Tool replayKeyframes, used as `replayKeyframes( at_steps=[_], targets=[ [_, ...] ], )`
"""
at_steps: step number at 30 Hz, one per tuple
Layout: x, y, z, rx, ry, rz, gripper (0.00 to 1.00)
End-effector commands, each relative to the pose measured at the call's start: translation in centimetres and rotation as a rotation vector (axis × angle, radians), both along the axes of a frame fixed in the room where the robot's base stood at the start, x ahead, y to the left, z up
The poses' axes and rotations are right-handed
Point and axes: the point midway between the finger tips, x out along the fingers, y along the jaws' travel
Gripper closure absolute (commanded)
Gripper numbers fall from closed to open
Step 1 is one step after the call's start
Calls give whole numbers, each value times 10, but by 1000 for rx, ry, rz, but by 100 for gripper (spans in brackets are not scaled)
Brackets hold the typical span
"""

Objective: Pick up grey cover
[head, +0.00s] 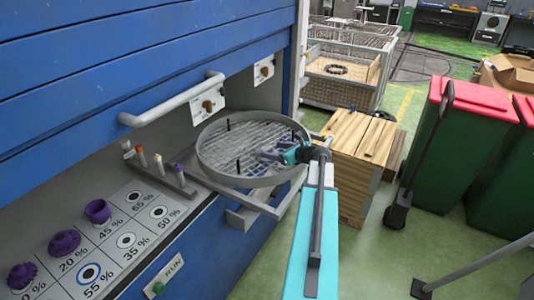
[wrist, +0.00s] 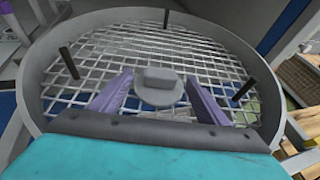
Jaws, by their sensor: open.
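The grey cover (wrist: 159,87), a small round disc with a raised block-shaped grip on top, lies on the wire mesh of a round tray (wrist: 37,92) in the wrist view. My gripper (wrist: 158,90) is open, with one purple finger to each side of the cover and clear space between. Whether the fingers are level with the grip I cannot tell. In the head view my gripper (head: 262,154) reaches over the mesh of the round tray (head: 207,160); I cannot make out the cover there.
Dark upright pegs, one of them a peg (wrist: 69,62) at the left, stand inside the tray rim. A blue cabinet with a grey handle (head: 172,98) rises behind. Purple parts, such as a ring (head: 97,211), sit on the labelled panel. A wooden crate (head: 357,160) stands to the right.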

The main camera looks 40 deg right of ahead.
Motion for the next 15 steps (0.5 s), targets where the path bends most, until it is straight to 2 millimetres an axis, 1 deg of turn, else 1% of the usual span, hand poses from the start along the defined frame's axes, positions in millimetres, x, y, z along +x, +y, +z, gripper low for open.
replayKeyframes(
  at_steps=[1, 6, 10, 15],
  targets=[
    [6, -3, 1, 1, 1, 1, 31],
    [23, -4, -6, -1, 1, 1, 31],
    [30, -4, -10, 0, 1, -1, 31],
    [31, -4, -11, -1, 1, -2, 31]
  ],
)
